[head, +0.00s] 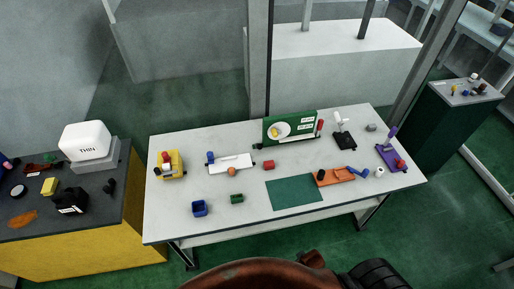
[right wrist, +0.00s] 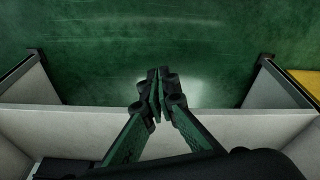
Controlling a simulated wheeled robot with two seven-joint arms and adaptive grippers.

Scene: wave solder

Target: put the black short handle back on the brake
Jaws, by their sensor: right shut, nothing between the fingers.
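My right gripper (right wrist: 157,85) is shut and empty in the right wrist view, with green floor behind its tips. Neither gripper shows in the head view. I cannot tell for sure which thing is the brake. An orange base (head: 343,177) with a dark knob-like piece (head: 320,174) at its left end lies at the right of the white table. A small black piece (head: 109,186) stands on the dark side table, and a black base with a white upright (head: 343,140) is at the back right. Which of these black parts is the short handle is too small to tell.
The dark side table (head: 85,215) is cluttered.

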